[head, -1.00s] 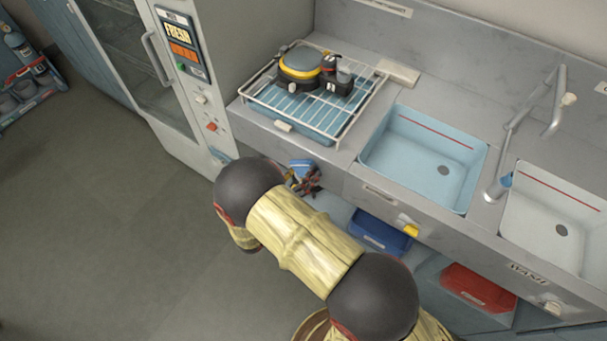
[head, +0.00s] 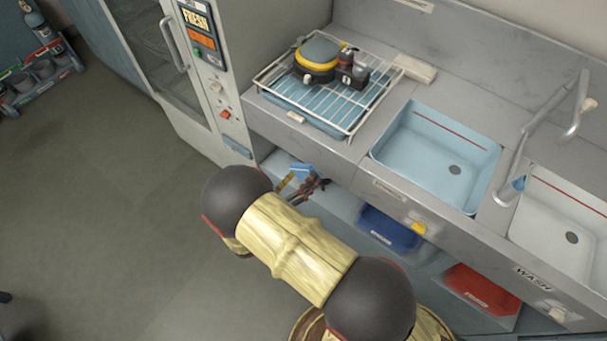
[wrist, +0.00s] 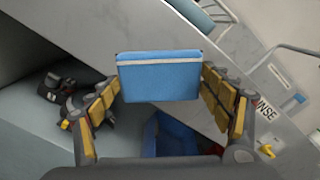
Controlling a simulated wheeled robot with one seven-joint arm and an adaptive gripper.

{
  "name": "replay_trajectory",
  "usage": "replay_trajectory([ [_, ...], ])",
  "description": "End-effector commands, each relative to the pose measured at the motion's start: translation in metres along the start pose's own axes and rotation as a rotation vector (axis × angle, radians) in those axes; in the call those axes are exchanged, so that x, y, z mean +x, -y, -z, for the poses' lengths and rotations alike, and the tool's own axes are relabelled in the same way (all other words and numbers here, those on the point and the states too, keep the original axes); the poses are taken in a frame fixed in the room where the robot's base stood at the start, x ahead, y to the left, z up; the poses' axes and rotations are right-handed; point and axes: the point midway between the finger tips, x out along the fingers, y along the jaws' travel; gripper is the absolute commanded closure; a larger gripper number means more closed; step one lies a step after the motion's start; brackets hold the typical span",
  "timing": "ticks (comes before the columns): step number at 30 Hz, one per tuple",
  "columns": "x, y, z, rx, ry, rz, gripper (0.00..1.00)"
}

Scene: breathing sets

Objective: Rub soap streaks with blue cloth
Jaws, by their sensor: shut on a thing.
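The blue cloth (wrist: 158,82), a folded pad with a pale stripe near its top, is held between the two yellow-padded fingers of my gripper (wrist: 159,92) in the wrist view. In the head view my gripper (head: 312,187) is low in front of the counter's open lower shelf, left of the blue tub, with the cloth (head: 302,170) showing as a small blue patch. My own arm partly hides it. I cannot make out soap streaks in either view.
A wire rack (head: 334,116) with black-and-yellow gear stands on the counter. Right of it are a blue sink (head: 438,155) and a white sink (head: 567,215). Below are a blue tub (head: 388,230) and a red tub (head: 480,287). Dark gear (wrist: 55,88) lies left in the wrist view.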

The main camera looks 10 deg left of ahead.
Motion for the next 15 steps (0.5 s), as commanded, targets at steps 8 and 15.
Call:
replay_trajectory([
  [8, -0.003, 0.000, 0.000, 0.000, 0.000, 0.000, 0.45],
  [15, -0.022, 0.000, -0.001, 0.000, 0.001, -0.001, 0.45],
])
